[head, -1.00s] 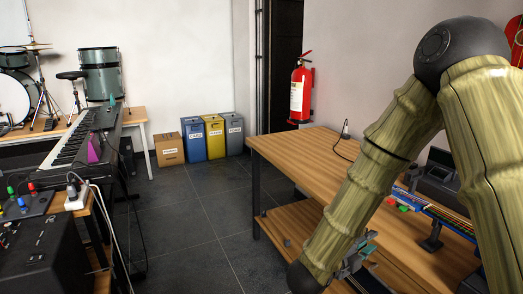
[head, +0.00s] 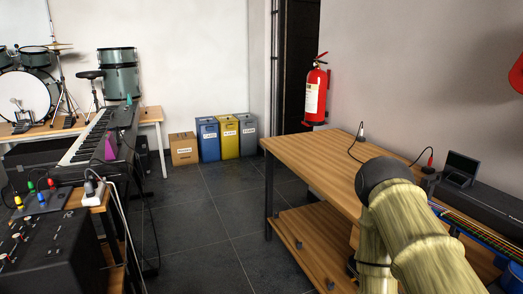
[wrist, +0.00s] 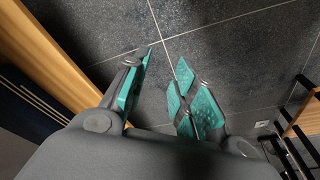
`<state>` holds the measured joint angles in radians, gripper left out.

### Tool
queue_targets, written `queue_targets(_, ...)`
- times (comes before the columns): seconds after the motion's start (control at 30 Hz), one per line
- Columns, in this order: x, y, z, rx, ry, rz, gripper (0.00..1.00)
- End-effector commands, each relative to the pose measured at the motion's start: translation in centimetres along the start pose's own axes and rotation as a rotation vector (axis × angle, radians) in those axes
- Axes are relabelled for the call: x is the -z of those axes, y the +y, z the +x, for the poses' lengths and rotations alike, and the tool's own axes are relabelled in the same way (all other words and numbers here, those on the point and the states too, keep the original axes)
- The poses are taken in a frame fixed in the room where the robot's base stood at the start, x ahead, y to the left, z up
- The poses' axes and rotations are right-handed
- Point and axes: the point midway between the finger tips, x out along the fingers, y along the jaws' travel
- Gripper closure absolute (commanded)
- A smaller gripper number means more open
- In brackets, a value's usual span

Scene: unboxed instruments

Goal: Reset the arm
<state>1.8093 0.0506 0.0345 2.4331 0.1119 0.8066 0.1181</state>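My gripper (wrist: 163,90) shows in the wrist view with its two teal-padded fingers apart. The gap between them is empty, with dark floor tiles (wrist: 235,55) beneath. In the head view my bent, bamboo-textured arm is at the lower right, in front of the wooden table (head: 320,160). My gripper is out of sight in that view.
The table edge runs along the left of the wrist view (wrist: 55,60). A keyboard (head: 95,135) and a black amplifier (head: 55,250) stand left. Bins (head: 229,137) stand at the back wall, and a fire extinguisher (head: 316,95) hangs right. The middle floor is clear.

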Motion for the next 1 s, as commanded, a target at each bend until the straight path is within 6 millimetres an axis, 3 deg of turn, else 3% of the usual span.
queue_targets(0.03, -1.8, 0.4, 0.2, 0.003, -0.048, -0.05, 0.72)
queue_targets(0.2, -7.0, 1.8, 0.3, 0.025, -0.195, -0.216, 0.72)
queue_targets(0.57, -5.6, 1.6, -5.2, 0.025, -0.184, -0.21, 0.72)
queue_targets(1.0, -3.9, 1.6, -14.0, 0.025, -0.183, -0.208, 0.72)
